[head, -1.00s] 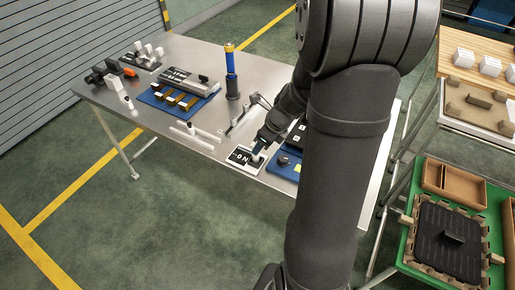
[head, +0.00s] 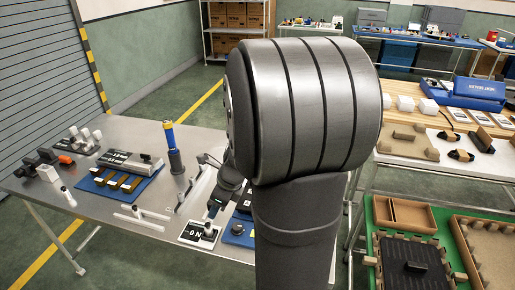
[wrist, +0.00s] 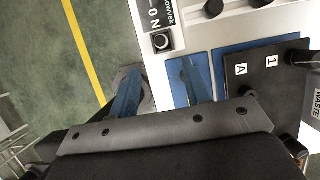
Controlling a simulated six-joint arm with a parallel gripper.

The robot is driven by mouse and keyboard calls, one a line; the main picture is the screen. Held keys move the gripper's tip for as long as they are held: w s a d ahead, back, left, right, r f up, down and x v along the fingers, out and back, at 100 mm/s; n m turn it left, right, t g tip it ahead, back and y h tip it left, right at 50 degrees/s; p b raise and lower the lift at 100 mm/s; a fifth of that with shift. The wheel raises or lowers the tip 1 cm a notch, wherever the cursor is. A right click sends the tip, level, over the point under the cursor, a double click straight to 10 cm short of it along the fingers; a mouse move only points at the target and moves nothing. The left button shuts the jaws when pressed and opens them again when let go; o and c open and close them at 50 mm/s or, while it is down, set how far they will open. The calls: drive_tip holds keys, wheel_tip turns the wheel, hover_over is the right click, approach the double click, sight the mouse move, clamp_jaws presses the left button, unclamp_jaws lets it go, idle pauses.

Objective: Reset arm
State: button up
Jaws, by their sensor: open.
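My arm fills the centre of the head view and hides part of the table. My gripper (head: 212,208) is low over the right part of the metal table, beside the ON switch plate (head: 188,237). In the wrist view its two blue fingers (wrist: 158,78) are apart with nothing between them. A black panel marked 1 and A (wrist: 258,78) is to the right.
Green floor shows left of the fingers.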

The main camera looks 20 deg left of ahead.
sight(208, 224)
drive_tip(key=x, duration=1.1)
drive_tip(key=shift+a+f, duration=0.15)
drive_tip(key=shift+f, duration=0.25)
drive_tip(key=shift+r, duration=0.2)
drive_tip(key=shift+r, duration=0.15)
